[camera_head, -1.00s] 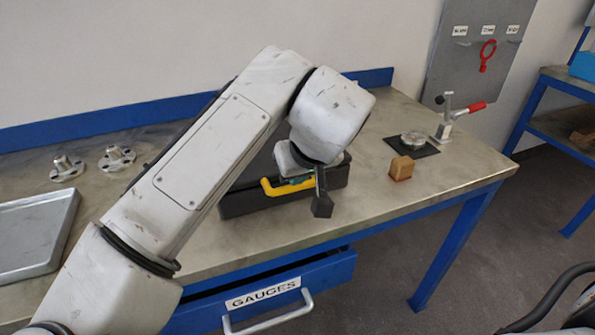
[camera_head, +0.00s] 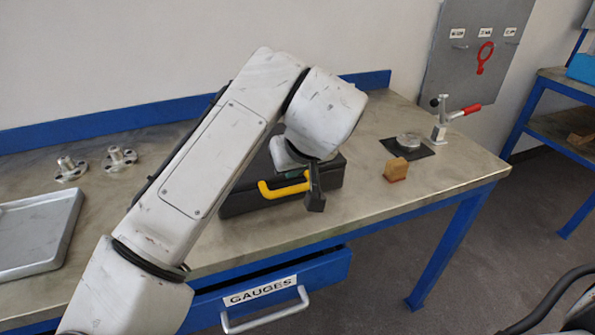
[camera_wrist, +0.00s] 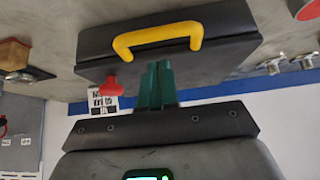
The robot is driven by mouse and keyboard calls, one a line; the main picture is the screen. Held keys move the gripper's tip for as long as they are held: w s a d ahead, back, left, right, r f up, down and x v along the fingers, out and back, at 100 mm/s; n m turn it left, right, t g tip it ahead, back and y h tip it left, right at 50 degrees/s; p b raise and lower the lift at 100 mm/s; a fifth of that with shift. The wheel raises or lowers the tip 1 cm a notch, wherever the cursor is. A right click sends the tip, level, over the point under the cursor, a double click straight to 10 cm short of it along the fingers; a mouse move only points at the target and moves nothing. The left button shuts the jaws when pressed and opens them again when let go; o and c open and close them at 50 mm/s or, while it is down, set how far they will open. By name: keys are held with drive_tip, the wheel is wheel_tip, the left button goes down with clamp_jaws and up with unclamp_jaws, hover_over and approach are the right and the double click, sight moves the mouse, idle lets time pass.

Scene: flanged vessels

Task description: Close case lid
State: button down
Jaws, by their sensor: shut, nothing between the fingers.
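The dark case (camera_head: 243,201) lies on the workbench, partly hidden behind my arm in the head view. Its lid (camera_head: 332,170) appears down on the base; the far left part is hidden. The yellow handle (camera_head: 283,188) is on the front side. In the wrist view the case (camera_wrist: 100,42) and handle (camera_wrist: 158,35) fill the upper middle, and the lid and base look together. My gripper (camera_wrist: 155,72) has its green fingers shut and empty, pointing at the case close to its edge. I cannot tell whether they touch it.
A wooden block (camera_head: 396,170), a disc on a dark mat (camera_head: 424,151) and a red-handled clamp (camera_head: 440,130) stand to the right. Two flanged parts (camera_head: 70,169) and a metal tray (camera_head: 35,232) are at left. The GAUGES drawer (camera_head: 262,292) below is partly open.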

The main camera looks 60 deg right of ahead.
drive_tip(key=w+p+v, duration=0.1)
drive_tip(key=v, duration=1)
drive_tip(key=shift+d+r, duration=0.25)
drive_tip(key=shift+r, duration=0.15)
